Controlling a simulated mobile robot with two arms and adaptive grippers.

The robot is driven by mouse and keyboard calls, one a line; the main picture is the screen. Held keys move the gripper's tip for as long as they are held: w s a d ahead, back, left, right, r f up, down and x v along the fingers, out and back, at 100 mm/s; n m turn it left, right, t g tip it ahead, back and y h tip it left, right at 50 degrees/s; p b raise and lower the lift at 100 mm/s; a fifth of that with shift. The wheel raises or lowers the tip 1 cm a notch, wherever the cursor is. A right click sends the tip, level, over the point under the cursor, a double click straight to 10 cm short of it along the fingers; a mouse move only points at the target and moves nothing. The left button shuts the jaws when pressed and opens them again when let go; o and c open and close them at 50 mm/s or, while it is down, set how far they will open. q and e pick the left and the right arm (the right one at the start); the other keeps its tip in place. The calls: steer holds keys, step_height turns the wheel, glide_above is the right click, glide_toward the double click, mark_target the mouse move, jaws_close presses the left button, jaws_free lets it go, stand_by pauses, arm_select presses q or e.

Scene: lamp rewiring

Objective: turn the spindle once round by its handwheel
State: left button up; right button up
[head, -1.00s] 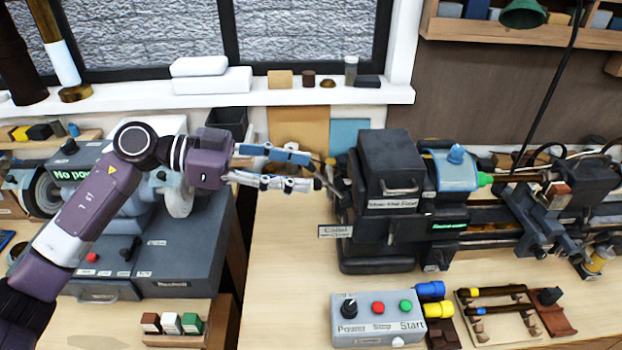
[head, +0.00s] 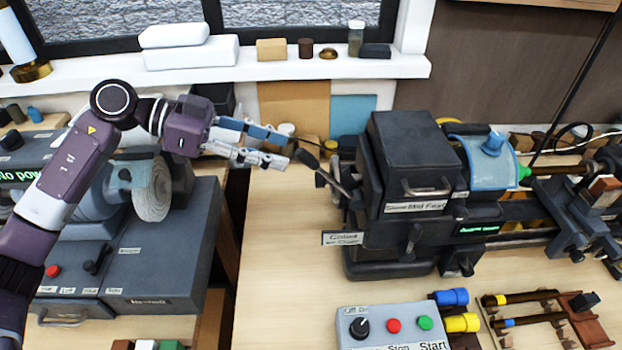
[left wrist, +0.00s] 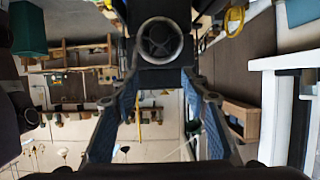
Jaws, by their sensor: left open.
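The lathe headstock (head: 408,165) is a dark block on the wooden bench. A lever with a dark knob (head: 307,158) sticks out from its left end. My left gripper (head: 286,150) is open and empty, just left of that knob, fingers pointing right at the headstock. I cannot make out the handwheel in the head view. In the left wrist view a grey ring with spokes (left wrist: 160,40), seemingly the spindle's handwheel, faces me on a dark block above and between the open fingers of my left gripper (left wrist: 157,95). They appear apart from it. My right gripper is not in view.
A control box (head: 392,326) with knob and buttons stands in front of the headstock. A grey machine with a pale buffing wheel (head: 151,190) is below my left arm. The bench left of the headstock (head: 285,230) is clear. A window sill (head: 280,68) runs behind.

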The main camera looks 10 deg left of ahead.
arm_select(q)
steer(key=w+d+f+b, duration=0.1)
steer(key=d+f, duration=0.6)
steer(key=shift+w+f, duration=0.25)
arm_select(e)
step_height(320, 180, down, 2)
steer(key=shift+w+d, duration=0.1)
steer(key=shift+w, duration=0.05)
arm_select(q)
steer(key=shift+c, duration=0.2)
jaws_close()
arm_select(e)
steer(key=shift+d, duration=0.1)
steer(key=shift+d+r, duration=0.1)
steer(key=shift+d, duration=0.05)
